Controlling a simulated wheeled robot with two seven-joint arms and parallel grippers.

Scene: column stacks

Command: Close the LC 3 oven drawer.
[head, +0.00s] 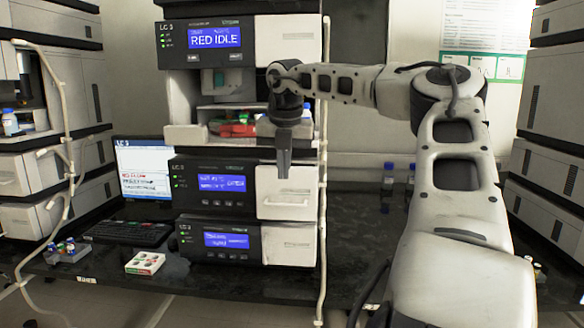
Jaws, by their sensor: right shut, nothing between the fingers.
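The LC 3 stack stands at the centre of the bench. Its upper module (275,32) has a blue screen reading RED IDLE. Below the open bay, the middle module (215,175) has a smaller blue screen and a white front panel (289,205) on its right. The lower module (210,255) has a similar white panel (290,246). No readable label tells which is the oven drawer, and I cannot tell how far any panel stands out. My right gripper (284,172) points down, shut and empty, in front of the middle module's white panel. My left gripper is out of view.
A white vial tray (145,263) sits near the bench's front edge. Pale tubing (323,150) runs down the stack's right side. Other stacks stand at far left and right.

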